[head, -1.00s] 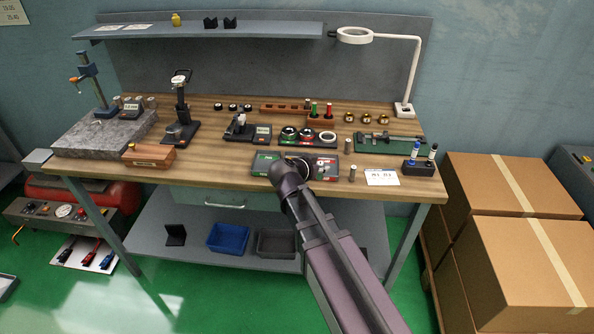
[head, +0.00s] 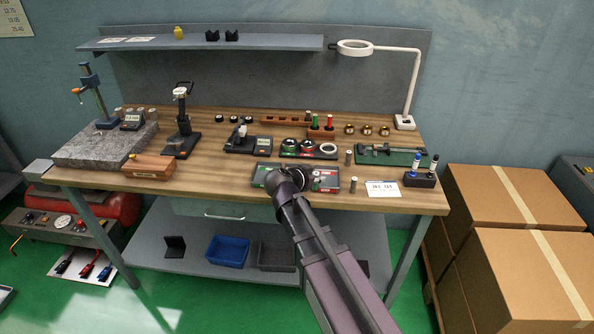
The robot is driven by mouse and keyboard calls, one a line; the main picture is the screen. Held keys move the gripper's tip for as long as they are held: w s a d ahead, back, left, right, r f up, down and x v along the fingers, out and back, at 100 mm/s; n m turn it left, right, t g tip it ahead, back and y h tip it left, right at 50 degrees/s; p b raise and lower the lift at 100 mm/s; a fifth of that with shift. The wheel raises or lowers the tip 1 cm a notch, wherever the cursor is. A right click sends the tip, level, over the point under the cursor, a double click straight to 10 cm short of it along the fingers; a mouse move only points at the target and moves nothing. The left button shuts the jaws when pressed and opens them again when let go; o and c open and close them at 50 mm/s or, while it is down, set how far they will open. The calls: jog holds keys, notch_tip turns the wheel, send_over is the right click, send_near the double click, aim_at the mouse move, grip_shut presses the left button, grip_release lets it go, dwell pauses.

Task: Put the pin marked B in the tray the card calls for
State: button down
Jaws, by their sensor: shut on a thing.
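My gripper (head: 299,181) is at the end of my dark arm, above the long grey tray piece near the bench's front edge. My own wrist mostly hides its fingers and what they are shut on. The tray piece (head: 342,184) has a green-marked part at left and a red-marked part at right. A white card (head: 382,189) lies to its right; its print is too small to read surely. One small metal pin (head: 353,184) stands at the right end of the tray piece, and another pin (head: 348,157) stands behind. No letter on either can be read.
A black holder (head: 420,180) with blue and white items stands right of the card. A wooden box (head: 148,166) sits at left.

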jog(key=w+a, duration=0.2)
jog(key=w, duration=0.1)
jog(key=w+a, duration=0.2)
jog(key=w+a+f+b, duration=0.1)
jog(key=w+a, duration=0.1)
jog(key=w, duration=0.1)
jog(key=shift+w, duration=0.3)
jog(key=shift+w, duration=0.1)
jog(key=shift+w+a, duration=0.2)
jog(key=shift+w, duration=0.05)
jog(key=shift+w+a+f+b, duration=0.15)
jog(key=shift+w+f+b, duration=0.05)
jog(key=shift+f+b, duration=1.55)
jog(key=shift+f, duration=0.05)
jog(key=shift+f, duration=0.2)
jog(key=shift+s+d+f+b, duration=0.25)
jog(key=shift+s+b, duration=0.2)
jog(key=shift+b, duration=0.25)
jog(key=shift+c, duration=2.2)
grip_release()
jog(key=shift+s+f, duration=0.1)
